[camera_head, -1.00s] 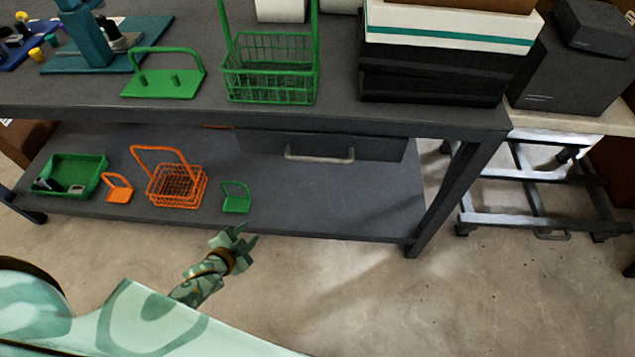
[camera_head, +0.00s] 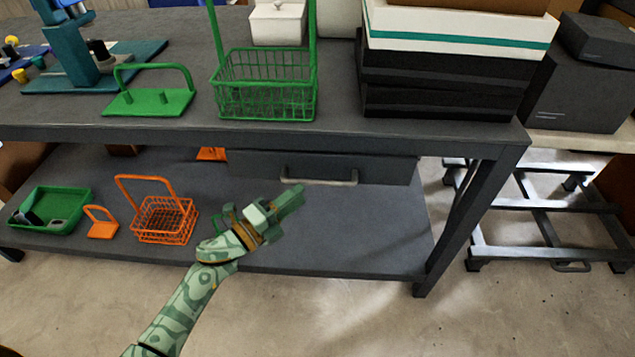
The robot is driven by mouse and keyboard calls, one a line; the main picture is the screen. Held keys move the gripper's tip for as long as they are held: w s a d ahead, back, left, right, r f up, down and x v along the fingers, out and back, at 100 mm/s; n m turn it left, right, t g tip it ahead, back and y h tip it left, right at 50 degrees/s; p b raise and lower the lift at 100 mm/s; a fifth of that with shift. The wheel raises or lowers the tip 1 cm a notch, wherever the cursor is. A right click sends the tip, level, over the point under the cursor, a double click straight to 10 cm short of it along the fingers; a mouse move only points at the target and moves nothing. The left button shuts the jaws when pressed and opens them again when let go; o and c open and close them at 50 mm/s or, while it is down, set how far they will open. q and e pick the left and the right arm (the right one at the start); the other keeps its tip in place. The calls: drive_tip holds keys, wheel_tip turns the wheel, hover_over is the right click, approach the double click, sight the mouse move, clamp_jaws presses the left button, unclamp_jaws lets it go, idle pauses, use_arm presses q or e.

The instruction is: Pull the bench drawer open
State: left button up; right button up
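The bench drawer (camera_head: 390,168) is a dark grey box front under the bench top, and it looks closed. Its light metal bar handle (camera_head: 322,181) runs along the front. My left gripper (camera_head: 292,198) is green and reaches up from below, with its fingers just below and left of the handle in the picture. The fingers look apart with nothing between them, and I see no contact with the handle. My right gripper is not in view.
The bench top (camera_head: 180,137) overhangs the drawer. It bears a green wire basket (camera_head: 265,98), a green handled plate (camera_head: 150,101) and stacked dark boxes (camera_head: 440,85). The lower shelf (camera_head: 380,235) holds an orange basket (camera_head: 163,220) and a green tray (camera_head: 50,210). Its right part is clear.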

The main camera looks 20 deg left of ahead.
sight(317, 182)
use_arm(q)
drive_tip(key=b+x, duration=0.1)
drive_tip(key=x, duration=0.6)
clamp_jaws()
